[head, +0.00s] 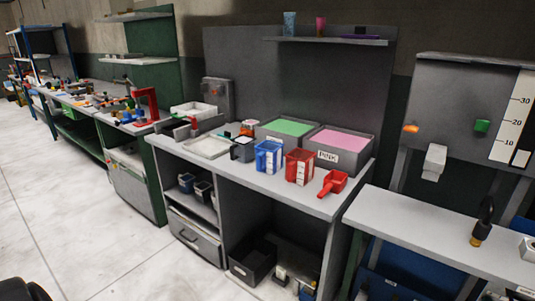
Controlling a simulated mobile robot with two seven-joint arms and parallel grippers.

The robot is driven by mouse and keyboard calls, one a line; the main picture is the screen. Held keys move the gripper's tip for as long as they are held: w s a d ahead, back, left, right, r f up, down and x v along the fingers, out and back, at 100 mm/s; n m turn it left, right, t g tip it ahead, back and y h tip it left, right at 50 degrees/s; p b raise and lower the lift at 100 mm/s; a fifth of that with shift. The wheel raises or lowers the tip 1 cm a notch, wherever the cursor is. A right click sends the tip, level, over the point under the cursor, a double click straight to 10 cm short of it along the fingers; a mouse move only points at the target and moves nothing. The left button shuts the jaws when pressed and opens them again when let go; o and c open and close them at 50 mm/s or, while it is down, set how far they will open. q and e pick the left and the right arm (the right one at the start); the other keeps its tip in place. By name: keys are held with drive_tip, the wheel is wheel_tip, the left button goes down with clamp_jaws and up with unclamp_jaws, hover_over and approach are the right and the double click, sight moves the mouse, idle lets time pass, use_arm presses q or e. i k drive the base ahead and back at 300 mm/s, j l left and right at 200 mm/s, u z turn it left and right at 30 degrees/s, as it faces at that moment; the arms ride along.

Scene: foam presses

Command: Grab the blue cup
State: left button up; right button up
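A blue measuring cup (269,156) with a white scale strip stands upright on the light top of the middle workbench (238,171). A red measuring cup (299,166) of similar shape stands just to its right. A blue tumbler (289,24) stands on the wall shelf above the bench. Neither of my grippers shows in the head view. No gripper is seen at the blue cup.
A red scoop (332,183) lies near the bench's right front. Behind are bins of green granules (287,129) and pink granules (341,143). A dark grey container (242,149) stands left of the blue cup. The floor (120,251) in front is clear.

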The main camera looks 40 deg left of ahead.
sight(269, 155)
drive_tip(key=i+j, duration=0.2)
drive_tip(key=j, duration=0.2)
drive_tip(key=i+j, duration=0.2)
drive_tip(key=j, duration=0.25)
drive_tip(key=i+j, duration=0.25)
drive_tip(key=j, duration=0.15)
drive_tip(key=i+j, duration=0.2)
drive_tip(key=j, duration=0.25)
